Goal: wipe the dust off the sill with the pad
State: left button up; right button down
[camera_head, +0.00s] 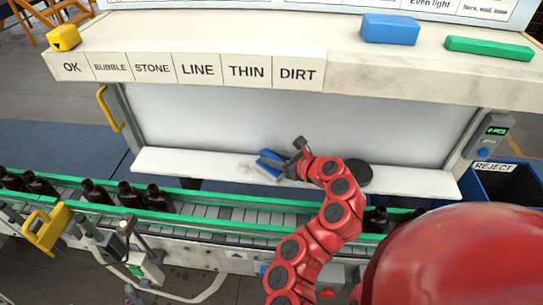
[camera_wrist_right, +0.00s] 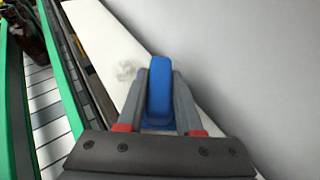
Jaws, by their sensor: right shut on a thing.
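The sill (camera_head: 210,165) is a long white ledge below a pale panel, behind the conveyor. My right gripper (camera_head: 276,164) is over the sill, left of its middle, shut on the blue pad (camera_head: 269,156). In the right wrist view the pad (camera_wrist_right: 159,88) sits upright between the two grey fingers, over the sill (camera_wrist_right: 97,25). A grey dust smudge (camera_wrist_right: 127,70) shows on the sill just left of the pad. I cannot tell whether the pad touches the sill. My left gripper is not in view.
A conveyor (camera_head: 220,212) with green rails and several dark bottles (camera_head: 130,194) runs in front of the sill. A pale panel (camera_head: 300,125) rises behind it. The shelf above holds a blue block (camera_head: 390,29), green bar (camera_head: 490,48) and yellow block (camera_head: 63,38). A reject bin (camera_head: 510,185) stands right.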

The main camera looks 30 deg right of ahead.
aim_at(258, 162)
jog(key=shift+w+a+r+p, duration=0.2)
jog(key=shift+w+a+p, duration=0.15)
jog(key=shift+a+p, duration=0.25)
jog(key=shift+w+a+p, duration=0.95)
jog(key=shift+a+p, duration=0.05)
jog(key=shift+a, duration=0.25)
jog(key=shift+w+a+f+p, duration=0.1)
jog(key=shift+w+a+p, duration=0.3)
jog(key=shift+a, duration=0.25)
jog(key=shift+w+a+f+p, duration=0.1)
jog(key=shift+w+a+p, duration=0.25)
jog(key=shift+a, duration=0.3)
jog(key=shift+w+a+p, duration=0.35)
jog(key=shift+w+a, duration=0.15)
jog(key=shift+a, duration=0.3)
jog(key=shift+w+a+f, duration=0.1)
jog(key=shift+w+a, duration=0.25)
jog(key=shift+a, duration=0.2)
jog(key=shift+a+f, duration=0.1)
